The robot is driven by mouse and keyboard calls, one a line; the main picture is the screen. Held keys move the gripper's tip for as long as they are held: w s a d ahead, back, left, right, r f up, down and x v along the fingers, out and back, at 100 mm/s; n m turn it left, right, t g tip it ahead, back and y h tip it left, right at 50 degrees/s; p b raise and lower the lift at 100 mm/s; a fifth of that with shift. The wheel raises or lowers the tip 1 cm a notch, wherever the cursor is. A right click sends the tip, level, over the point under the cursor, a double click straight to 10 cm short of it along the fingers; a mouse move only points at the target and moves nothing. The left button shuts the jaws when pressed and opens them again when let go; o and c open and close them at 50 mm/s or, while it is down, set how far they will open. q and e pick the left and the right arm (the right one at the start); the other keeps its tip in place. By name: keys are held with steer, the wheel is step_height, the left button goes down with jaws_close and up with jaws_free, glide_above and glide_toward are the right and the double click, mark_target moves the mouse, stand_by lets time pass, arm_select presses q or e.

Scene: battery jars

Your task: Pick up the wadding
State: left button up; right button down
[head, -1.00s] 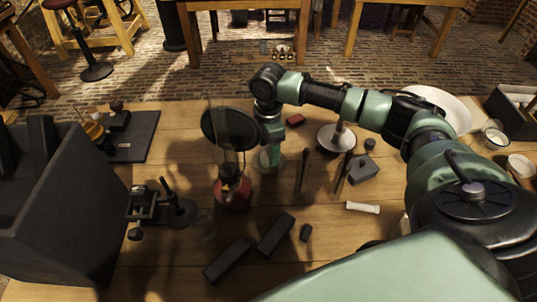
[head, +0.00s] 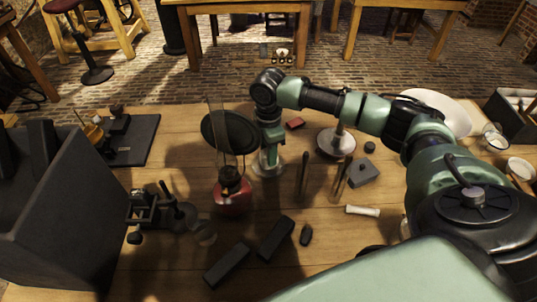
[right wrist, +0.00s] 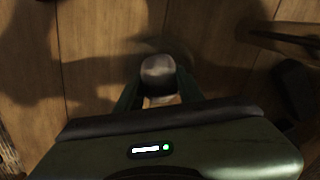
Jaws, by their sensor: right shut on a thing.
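My right gripper (head: 268,158) points down at the middle of the table, just right of the red-based lamp. In the right wrist view my right gripper (right wrist: 159,88) is shut on a small, pale grey, rounded thing that looks like the wadding (right wrist: 158,66). The fingers stand on both sides of it, and its lower part is partly hidden by the gripper. In the head view a clear glass rim shows around the gripper's lower end, and the held thing cannot be made out. My left gripper is not in view.
The lamp (head: 233,195) with its tall glass stands close left of my right gripper. A small stand (head: 150,208) is at left.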

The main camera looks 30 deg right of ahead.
step_height(320, 180, up, 19)
steer(key=shift+r+b, duration=0.15)
steer(key=shift+b, duration=0.2)
